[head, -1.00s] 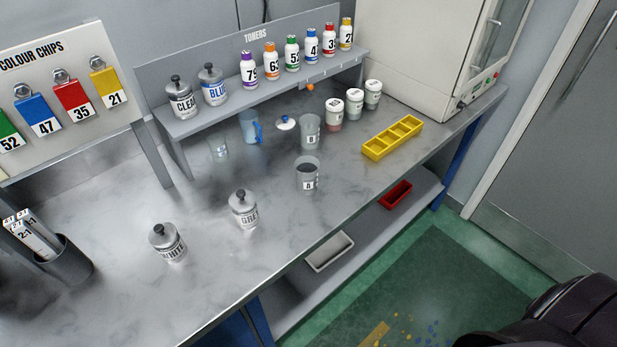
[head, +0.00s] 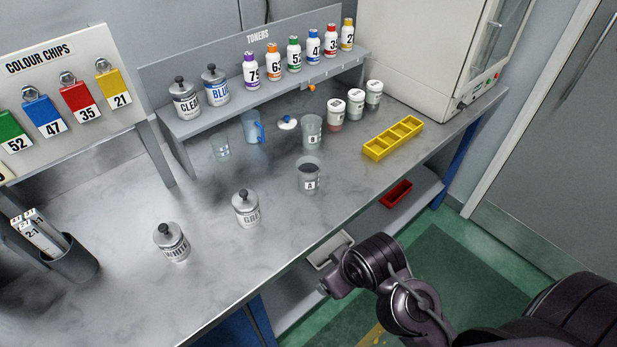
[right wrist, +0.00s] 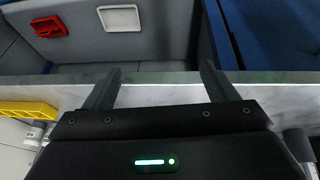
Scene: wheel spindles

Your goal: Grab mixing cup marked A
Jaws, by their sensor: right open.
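The mixing cup marked A (head: 308,176) is a grey, see-through cup. It stands upright on the bench near the front edge in the head view, with its label facing me. A similar cup marked B (head: 312,132) stands behind it. My right arm shows at the lower right of the head view, in front of the bench edge, with its gripper not clearly seen there. In the right wrist view my right gripper (right wrist: 160,86) is open, with nothing between its fingers. Cup A does not show in that view. My left gripper is not in view.
A yellow tray (head: 393,138) and several white-lidded jars are to the right. A blue jug (head: 252,127) is behind. The lower shelf holds a red tray (head: 397,194) and a white tray (right wrist: 120,18).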

